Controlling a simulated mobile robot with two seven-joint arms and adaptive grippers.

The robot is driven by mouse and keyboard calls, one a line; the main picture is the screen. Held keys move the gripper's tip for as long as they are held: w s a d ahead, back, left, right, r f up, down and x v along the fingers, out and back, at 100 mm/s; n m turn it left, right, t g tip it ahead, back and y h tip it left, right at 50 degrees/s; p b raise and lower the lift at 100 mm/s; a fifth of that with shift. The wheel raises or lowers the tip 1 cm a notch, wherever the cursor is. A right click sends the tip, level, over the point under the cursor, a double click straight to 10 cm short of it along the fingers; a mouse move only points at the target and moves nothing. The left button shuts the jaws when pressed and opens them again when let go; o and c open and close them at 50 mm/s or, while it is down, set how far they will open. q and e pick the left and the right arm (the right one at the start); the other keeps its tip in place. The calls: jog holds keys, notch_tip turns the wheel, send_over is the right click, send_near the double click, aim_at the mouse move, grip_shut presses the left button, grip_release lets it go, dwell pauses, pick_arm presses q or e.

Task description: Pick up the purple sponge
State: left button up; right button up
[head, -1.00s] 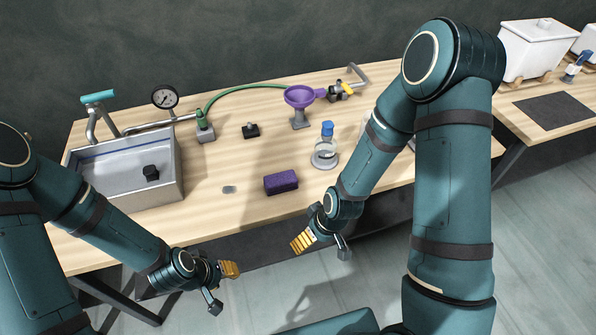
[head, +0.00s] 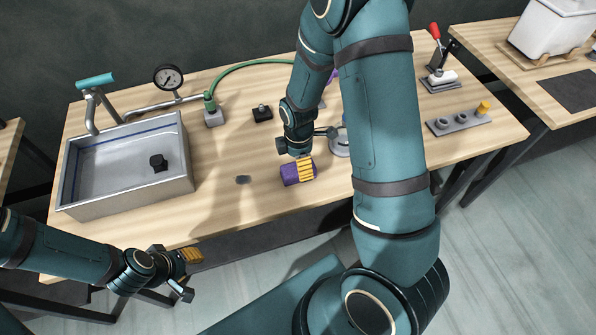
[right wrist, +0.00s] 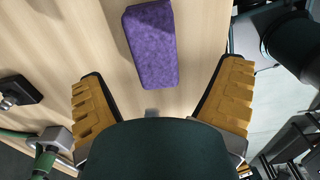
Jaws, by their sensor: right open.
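The purple sponge (head: 289,175) lies on the wooden table near its front edge. My right gripper (head: 305,168) is over it in the head view, and its yellow finger hides the sponge's right part.
A metal sink (head: 185,165) with a black knob in it stands at the left. A black block (head: 262,113) and a green hose (head: 250,64) are behind. My right arm hides the funnel and bottle partly.

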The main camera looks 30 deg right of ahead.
jog(key=f, duration=0.6)
jog(key=shift+w+d+f+b, duration=0.1)
jog(key=shift+w+f+b, duration=0.1)
jog(key=shift+w+b, duration=0.15)
jog(key=c, duration=1.3)
